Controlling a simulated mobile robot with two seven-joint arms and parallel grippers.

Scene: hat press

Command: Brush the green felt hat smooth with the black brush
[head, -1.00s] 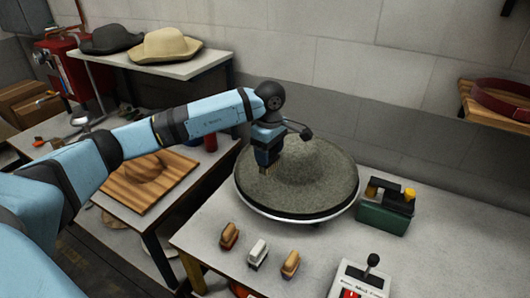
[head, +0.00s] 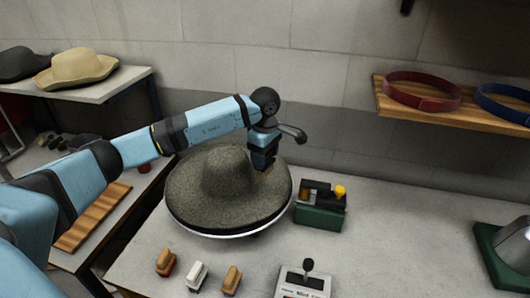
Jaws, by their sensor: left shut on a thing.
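The felt hat (head: 200,195), a dull grey-green, sits brim down on a round pale-rimmed turntable (head: 232,236) on the bench. My left gripper (head: 265,165) points down at the right side of the crown, over the brim. It is shut on a small brush (head: 267,176), of which only a tan lower edge shows; its body is mostly hidden by the fingers. The brush appears to touch the felt, but I cannot be sure of contact. My right gripper is not in view.
Three small brushes stand along the bench front: a reddish one (head: 165,262), a white one (head: 197,275) and a tan one (head: 231,280). A lever box (head: 303,283) is right of them. A green box (head: 321,215) stands close to the hat's right. The bench further right is mostly clear.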

